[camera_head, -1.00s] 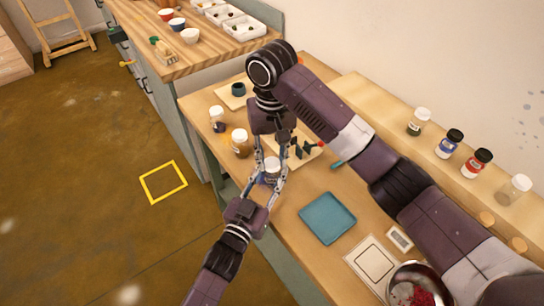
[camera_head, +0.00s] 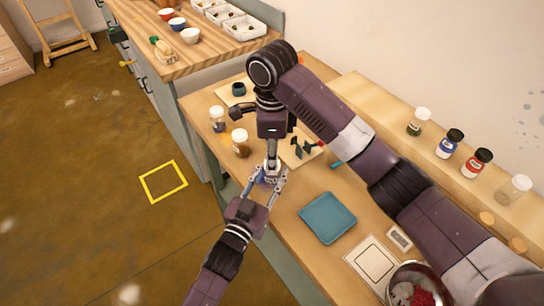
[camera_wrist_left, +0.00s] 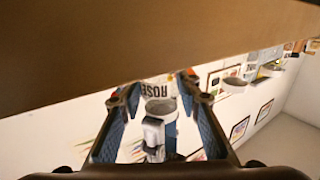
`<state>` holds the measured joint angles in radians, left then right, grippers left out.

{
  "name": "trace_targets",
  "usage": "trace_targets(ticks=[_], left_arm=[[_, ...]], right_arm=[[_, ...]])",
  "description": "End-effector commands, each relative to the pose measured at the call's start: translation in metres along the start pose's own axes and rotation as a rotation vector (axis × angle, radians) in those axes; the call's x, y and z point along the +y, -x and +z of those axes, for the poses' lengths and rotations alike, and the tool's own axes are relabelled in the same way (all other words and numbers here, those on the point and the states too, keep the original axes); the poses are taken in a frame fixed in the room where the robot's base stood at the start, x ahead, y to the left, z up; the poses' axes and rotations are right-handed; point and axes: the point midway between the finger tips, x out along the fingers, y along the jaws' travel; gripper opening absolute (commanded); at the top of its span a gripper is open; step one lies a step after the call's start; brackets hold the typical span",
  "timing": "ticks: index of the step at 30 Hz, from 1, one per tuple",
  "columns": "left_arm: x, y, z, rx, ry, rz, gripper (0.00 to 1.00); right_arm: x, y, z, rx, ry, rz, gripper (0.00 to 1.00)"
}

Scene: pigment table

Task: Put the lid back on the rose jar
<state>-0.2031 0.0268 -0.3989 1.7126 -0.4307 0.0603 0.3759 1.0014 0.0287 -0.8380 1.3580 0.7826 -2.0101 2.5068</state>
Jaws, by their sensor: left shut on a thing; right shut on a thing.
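The rose jar (camera_head: 269,181) is held above the table's left edge, between the fingertips of my left gripper (camera_head: 270,177), which reaches in from below. In the left wrist view the jar's label (camera_wrist_left: 156,86) reads ROSE, upside down, between the two blue-padded fingers. A pale lid (camera_wrist_left: 160,106) shows at the jar's mouth. My right gripper (camera_head: 271,167) comes down from above and is shut on the lid; its fingers hide most of it in the head view. I cannot tell how tightly the lid sits.
A teal tray (camera_head: 328,218) lies to the right of the held jar. A metal bowl (camera_head: 416,285) is at the lower right. Several jars stand along the wall shelf.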

Motion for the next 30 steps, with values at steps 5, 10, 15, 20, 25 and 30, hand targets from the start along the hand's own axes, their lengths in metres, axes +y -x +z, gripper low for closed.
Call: trace_targets(ticks=[5,10,15,20,25,30], left_arm=[[0.0006,0.0007,0.0014,-0.003,0.000,0.001,0.00],[0.0005,0.0007,0.0015,-0.003,0.000,0.001,0.00],[0.0005,0.0007,0.0015,-0.003,0.000,0.001,0.00],[0.0005,0.0007,0.0016,-0.003,0.000,0.001,0.00],[0.0004,0.0006,0.0015,-0.003,0.000,0.000,0.00],[0.0002,0.0005,0.0014,-0.003,0.000,0.000,0.00]], right_arm=[[-0.0015,0.0009,-0.0002,-0.002,-0.259,-0.005,0.21],[-0.0015,0.0009,-0.0002,-0.002,-0.365,-0.005,0.21],[-0.0015,0.0009,-0.0003,-0.002,-0.373,-0.005,0.21],[-0.0016,0.0009,-0.0003,-0.002,-0.371,-0.005,0.32],[-0.0011,0.0006,-0.0003,-0.002,-0.370,-0.004,0.46],[-0.0006,0.0002,-0.0003,-0.001,-0.369,-0.003,0.46]])
